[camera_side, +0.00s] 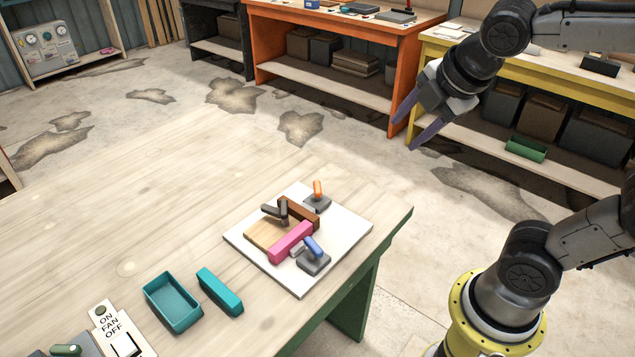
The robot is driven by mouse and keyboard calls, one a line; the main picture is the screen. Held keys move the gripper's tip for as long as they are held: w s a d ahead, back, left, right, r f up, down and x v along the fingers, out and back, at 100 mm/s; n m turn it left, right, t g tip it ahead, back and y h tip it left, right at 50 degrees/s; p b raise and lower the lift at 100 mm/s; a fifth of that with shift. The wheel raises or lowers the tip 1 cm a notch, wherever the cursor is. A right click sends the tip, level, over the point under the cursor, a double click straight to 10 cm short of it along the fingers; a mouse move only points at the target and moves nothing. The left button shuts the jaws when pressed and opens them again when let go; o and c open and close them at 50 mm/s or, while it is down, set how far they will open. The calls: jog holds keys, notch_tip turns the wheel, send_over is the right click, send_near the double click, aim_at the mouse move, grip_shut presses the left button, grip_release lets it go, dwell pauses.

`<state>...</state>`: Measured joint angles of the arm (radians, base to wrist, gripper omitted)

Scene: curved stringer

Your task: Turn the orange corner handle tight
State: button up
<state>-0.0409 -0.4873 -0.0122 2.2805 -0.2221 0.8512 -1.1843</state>
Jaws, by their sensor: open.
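The orange corner handle (318,188) stands upright on a dark grey base (317,204) at the far corner of a white board (347,231). The board lies on the wooden table near its right edge. A brown block (301,212) sits beside the orange handle's base. A pink block (291,243), a tan wooden piece (262,234) and a dark grey clamp (279,211) are also on the board. A blue handle (313,246) stands on another grey base at the near side. My gripper (407,133) is open and empty, high up and right of the board, apart from everything.
A teal open box (172,303) and a teal block (220,291) lie left of the board. A fan switch panel (122,330) is at the near left edge. The table's left and far areas are clear. Orange and yellow benches stand behind.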

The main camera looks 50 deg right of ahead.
jog(key=w+n, duration=0.6)
jog(key=w, duration=0.1)
jog(key=n+g+h, duration=0.1)
jog(key=n+g, duration=0.2)
jog(key=n, duration=0.3)
send_over(317, 186)
jog(key=s+a, duration=0.4)
notch_tip(317, 186, down, 10)
jog(key=x, duration=1.4)
jog(key=shift+d, duration=0.25)
grip_shut()
